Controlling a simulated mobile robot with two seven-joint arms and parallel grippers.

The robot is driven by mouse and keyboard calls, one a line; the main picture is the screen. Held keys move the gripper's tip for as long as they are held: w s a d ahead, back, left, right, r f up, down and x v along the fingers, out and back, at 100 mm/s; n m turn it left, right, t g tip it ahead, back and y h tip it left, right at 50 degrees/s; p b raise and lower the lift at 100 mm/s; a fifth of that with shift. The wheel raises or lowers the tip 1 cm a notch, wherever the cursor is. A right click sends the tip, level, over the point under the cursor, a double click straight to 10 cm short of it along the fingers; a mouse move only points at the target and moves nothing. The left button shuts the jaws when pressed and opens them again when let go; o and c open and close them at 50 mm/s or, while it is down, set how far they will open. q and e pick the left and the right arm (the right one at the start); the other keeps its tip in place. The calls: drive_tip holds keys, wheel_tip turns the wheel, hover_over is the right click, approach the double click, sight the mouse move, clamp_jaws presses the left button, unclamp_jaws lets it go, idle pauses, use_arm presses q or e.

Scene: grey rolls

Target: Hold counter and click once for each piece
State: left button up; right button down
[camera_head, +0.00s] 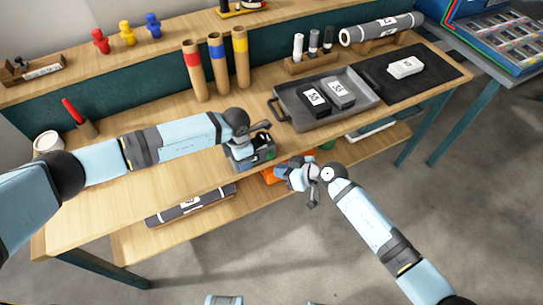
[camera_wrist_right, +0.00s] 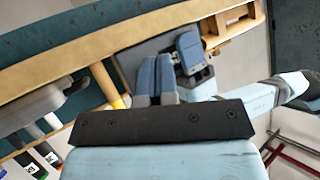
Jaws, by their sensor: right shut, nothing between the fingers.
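A dark grey boxy device (camera_head: 246,156) with a small green part, which looks like the counter, sits at the table's front edge. My left gripper (camera_head: 262,138) is right over it; whether its fingers grip the device is not clear. My right gripper (camera_head: 297,178) is shut and empty, just in front of the table edge, to the right of and below the device. In the right wrist view its blue fingers (camera_wrist_right: 156,80) are together, with my left gripper (camera_wrist_right: 190,52) just beyond. A black piece (camera_head: 315,99) and a grey piece (camera_head: 340,92) lie in the grey tray (camera_head: 290,122). A white piece (camera_head: 405,67) lies on the black mat (camera_head: 445,72).
Three wooden tubes (camera_head: 216,65) with coloured bands stand behind the device. A red pen stands in a holder (camera_head: 87,128) beside a white cup (camera_head: 47,142) at the left. A lower shelf (camera_head: 130,240) holds a dark roll (camera_head: 190,204). The table's front left is clear.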

drive_tip(key=shift+w+a, duration=0.35)
drive_tip(key=shift+w, duration=0.2)
drive_tip(key=shift+w+a, duration=0.1)
drive_tip(key=shift+w, duration=0.05)
idle(1.6)
drive_tip(key=shift+w+a, duration=0.15)
drive_tip(key=shift+w, duration=0.05)
drive_tip(key=shift+w+a, duration=0.25)
drive_tip(key=shift+w, duration=0.2)
idle(0.8)
idle(0.3)
drive_tip(key=shift+s+d, duration=0.5)
drive_tip(key=shift+s, duration=0.35)
drive_tip(key=shift+s+d, duration=0.45)
drive_tip(key=shift+s, duration=0.25)
drive_tip(key=shift+s+d, duration=0.4)
drive_tip(key=shift+s, duration=0.35)
drive_tip(key=shift+s+d, duration=0.45)
drive_tip(key=shift+s, duration=0.25)
idle(0.9)
